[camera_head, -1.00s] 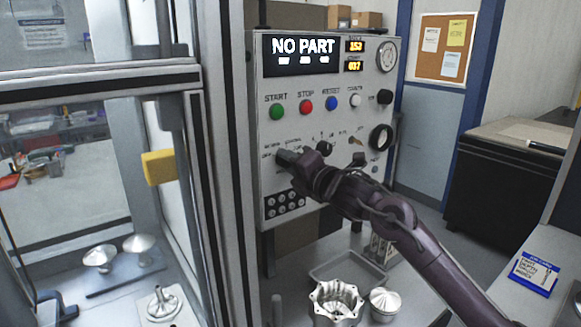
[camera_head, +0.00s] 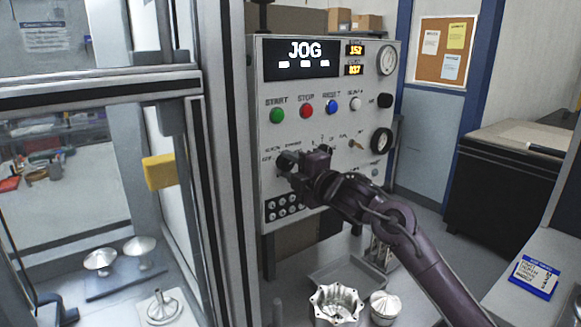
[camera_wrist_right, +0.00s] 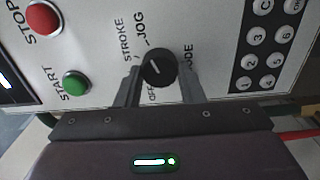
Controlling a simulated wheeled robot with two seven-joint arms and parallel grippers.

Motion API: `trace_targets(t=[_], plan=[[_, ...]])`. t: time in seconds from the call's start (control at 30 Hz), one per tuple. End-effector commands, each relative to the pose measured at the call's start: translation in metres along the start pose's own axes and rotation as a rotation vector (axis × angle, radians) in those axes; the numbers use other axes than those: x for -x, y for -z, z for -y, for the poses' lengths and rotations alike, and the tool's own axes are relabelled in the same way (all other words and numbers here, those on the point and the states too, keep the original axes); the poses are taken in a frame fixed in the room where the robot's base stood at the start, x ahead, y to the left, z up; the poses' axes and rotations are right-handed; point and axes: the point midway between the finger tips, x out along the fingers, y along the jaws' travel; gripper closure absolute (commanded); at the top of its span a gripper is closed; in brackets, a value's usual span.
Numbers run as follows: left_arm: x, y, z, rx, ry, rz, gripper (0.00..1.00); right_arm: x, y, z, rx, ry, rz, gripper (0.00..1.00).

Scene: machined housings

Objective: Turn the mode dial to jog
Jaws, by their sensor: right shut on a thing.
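The mode dial (camera_wrist_right: 160,68) is a round black knob on the grey control panel (camera_head: 330,110). In the wrist view it sits between the two fingers of my right gripper (camera_wrist_right: 158,75), which is shut on it. The labels OFF, STROKE and JOG stand around the dial, and JOG is just above it in that view. In the head view the dial (camera_head: 287,161) shows at the tip of my right gripper (camera_head: 295,166), partly hidden. The panel display (camera_head: 303,58) reads JOG. My left gripper is not in view.
Green start (camera_head: 277,115), red stop (camera_head: 306,111) and blue reset (camera_head: 331,106) buttons sit above the dial. A keypad (camera_head: 284,206) is below it. Metal housings (camera_head: 337,303) stand on the bench below. A framed glass enclosure is at left.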

Motion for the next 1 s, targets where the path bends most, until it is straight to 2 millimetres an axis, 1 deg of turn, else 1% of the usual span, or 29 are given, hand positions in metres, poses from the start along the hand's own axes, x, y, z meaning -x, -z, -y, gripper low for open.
trace_targets(t=[0.27, 0.3, 0.47, 0.77, 0.87, 1.0], plan=[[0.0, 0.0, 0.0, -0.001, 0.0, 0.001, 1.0, 0.0, -0.001, 0.002, -0.003, 0.004, 0.002, 0.88], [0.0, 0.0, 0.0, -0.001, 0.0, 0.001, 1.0, 0.0, -0.001, 0.002, -0.003, 0.004, 0.002, 0.64], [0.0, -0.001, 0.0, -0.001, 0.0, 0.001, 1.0, 0.0, -0.001, 0.002, -0.002, 0.003, 0.001, 0.43], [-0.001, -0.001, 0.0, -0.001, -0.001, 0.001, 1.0, 0.001, -0.001, 0.001, 0.0, 0.001, 0.001, 0.43], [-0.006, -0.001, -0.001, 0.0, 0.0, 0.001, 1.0, 0.009, -0.001, 0.003, 0.0, 0.001, 0.001, 0.43], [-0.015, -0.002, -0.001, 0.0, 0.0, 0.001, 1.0, 0.03, -0.001, 0.005, 0.003, 0.001, 0.001, 0.43]])
